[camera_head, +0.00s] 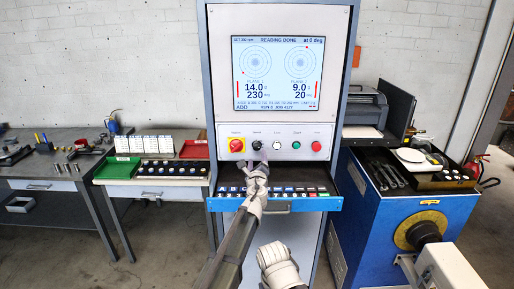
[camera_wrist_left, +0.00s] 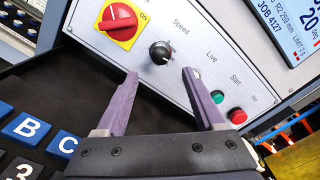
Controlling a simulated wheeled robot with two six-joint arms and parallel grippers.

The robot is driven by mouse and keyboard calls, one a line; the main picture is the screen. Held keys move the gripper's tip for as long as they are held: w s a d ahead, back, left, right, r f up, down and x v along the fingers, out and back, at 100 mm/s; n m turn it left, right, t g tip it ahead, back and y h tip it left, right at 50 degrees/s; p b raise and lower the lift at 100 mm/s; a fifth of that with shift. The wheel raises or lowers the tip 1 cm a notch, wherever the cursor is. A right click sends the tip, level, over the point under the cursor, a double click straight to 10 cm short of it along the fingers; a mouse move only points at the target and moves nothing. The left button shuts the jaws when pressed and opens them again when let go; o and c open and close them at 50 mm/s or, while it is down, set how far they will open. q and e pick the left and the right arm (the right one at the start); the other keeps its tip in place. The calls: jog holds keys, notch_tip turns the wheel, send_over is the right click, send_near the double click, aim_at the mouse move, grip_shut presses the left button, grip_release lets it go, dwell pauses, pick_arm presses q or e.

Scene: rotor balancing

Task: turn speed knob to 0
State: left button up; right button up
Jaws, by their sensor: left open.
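The speed knob (camera_wrist_left: 160,53) is a small black round knob with a white pointer mark, under the word "Speed" on the light grey control panel (camera_wrist_left: 205,62). In the head view the speed knob (camera_head: 257,145) sits between the red-and-yellow main switch (camera_head: 236,146) and the white button. My left gripper (camera_wrist_left: 165,82) is open in front of the panel. Its two purple fingers point at the panel, one on each side below the knob, apart from it. In the head view my left gripper (camera_head: 257,166) is just below the knob.
A screen (camera_head: 278,72) above the panel reads "READING DONE". A keyboard drawer (camera_head: 290,203) juts out below the panel. A green button (camera_wrist_left: 238,116) and a red one are close to the right finger. A side table (camera_head: 150,188) stands left, a blue machine (camera_head: 375,230) right.

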aim_at(257, 148)
pick_arm(q)
jog(key=shift+r, duration=0.15)
jog(key=w, duration=0.7)
jog(key=shift+w, duration=0.35)
grip_shut()
dwell(0.3)
